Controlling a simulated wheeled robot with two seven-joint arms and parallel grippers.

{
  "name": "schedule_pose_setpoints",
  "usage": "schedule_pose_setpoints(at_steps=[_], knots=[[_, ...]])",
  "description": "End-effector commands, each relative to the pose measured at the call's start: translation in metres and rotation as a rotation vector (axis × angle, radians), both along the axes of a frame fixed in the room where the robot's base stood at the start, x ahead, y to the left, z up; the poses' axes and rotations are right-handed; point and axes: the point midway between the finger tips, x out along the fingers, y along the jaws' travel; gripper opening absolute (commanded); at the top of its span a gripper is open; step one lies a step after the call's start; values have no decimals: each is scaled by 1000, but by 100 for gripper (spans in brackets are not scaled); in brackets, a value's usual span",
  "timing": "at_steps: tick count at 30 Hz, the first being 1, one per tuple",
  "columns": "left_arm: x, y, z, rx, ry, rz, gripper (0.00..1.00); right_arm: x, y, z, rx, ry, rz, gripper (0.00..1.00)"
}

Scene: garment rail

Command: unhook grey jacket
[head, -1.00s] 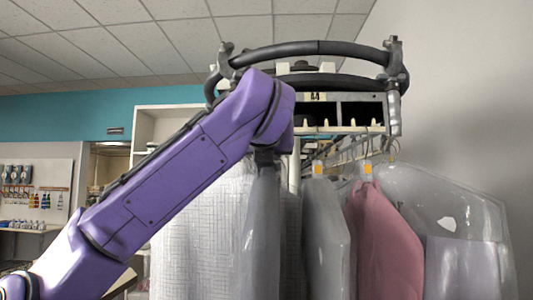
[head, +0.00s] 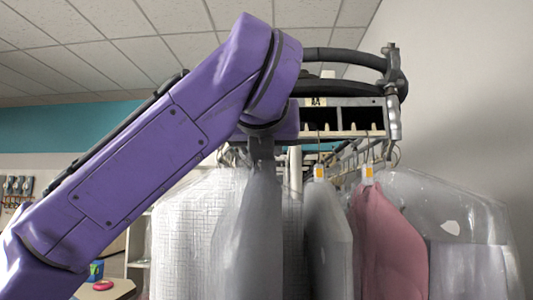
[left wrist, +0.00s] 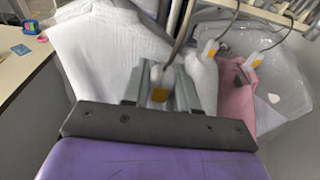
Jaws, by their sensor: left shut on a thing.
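The grey jacket (head: 250,235) hangs below my left gripper (head: 262,148) in the head view, between a white bagged garment and another grey one. A hanger hook (left wrist: 182,30) rises from between the fingers. Whether the hook still touches the rail is hidden by my arm in the head view. The jacket's body is mostly hidden in the wrist view. My right gripper is not in view.
A white bagged garment (head: 185,235) hangs left of the jacket. A grey garment (head: 328,240), a pink one (head: 388,240) and a clear-bagged one (head: 460,230) hang to the right. The dark rail frame (head: 345,57) is above, close to my forearm.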

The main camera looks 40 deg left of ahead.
Motion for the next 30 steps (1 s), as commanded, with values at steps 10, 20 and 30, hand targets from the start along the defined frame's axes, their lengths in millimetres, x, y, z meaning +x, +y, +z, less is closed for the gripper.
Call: schedule_pose_setpoints(at_steps=[10,20,30], knots=[[-32,-19,1,3,-5,-1,0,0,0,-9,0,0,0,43],[-62,-38,1,3,-4,0,0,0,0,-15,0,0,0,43],[-89,-54,1,3,-3,1,0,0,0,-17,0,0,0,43]])
